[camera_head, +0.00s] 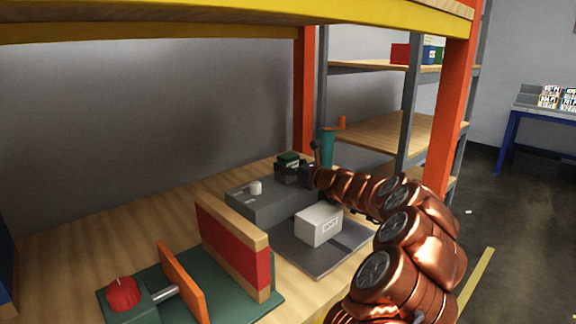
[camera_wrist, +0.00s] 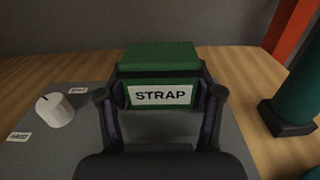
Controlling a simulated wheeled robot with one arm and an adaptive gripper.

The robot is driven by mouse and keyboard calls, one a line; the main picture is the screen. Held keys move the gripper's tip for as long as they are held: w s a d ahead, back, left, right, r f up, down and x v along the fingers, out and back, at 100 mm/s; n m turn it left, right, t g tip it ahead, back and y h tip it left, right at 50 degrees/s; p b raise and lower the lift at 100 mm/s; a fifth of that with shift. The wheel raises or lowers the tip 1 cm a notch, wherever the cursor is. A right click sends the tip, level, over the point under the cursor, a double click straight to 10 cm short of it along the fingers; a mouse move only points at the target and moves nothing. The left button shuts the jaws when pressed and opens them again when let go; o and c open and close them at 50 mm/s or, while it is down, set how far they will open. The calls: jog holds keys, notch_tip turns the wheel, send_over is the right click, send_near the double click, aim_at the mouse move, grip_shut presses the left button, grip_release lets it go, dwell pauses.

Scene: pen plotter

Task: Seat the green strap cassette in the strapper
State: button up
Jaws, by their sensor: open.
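The green strap cassette (camera_head: 288,158) is at the back right end of the grey strapper (camera_head: 270,208). In the wrist view the cassette (camera_wrist: 160,56) is upright, with its white STRAP label facing me. My gripper (camera_wrist: 161,98) is open, with one finger on each side of the cassette. Whether the fingers touch its sides I cannot tell. In the head view my gripper (camera_head: 294,171) is small and partly merges with the dark area under the cassette.
A white knob (camera_wrist: 54,108) stands on the strapper's top, left of my gripper. A teal post (camera_wrist: 298,75) on a dark base stands to the right. A white box (camera_head: 318,225) sits on a grey plate in front. A red-and-wood clamp (camera_head: 233,250) is at the front left.

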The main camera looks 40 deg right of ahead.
jog(key=s+d, duration=0.1)
jog(key=s, duration=1.1)
jog(key=shift+d+p, duration=0.4)
jog(key=shift+r, duration=0.15)
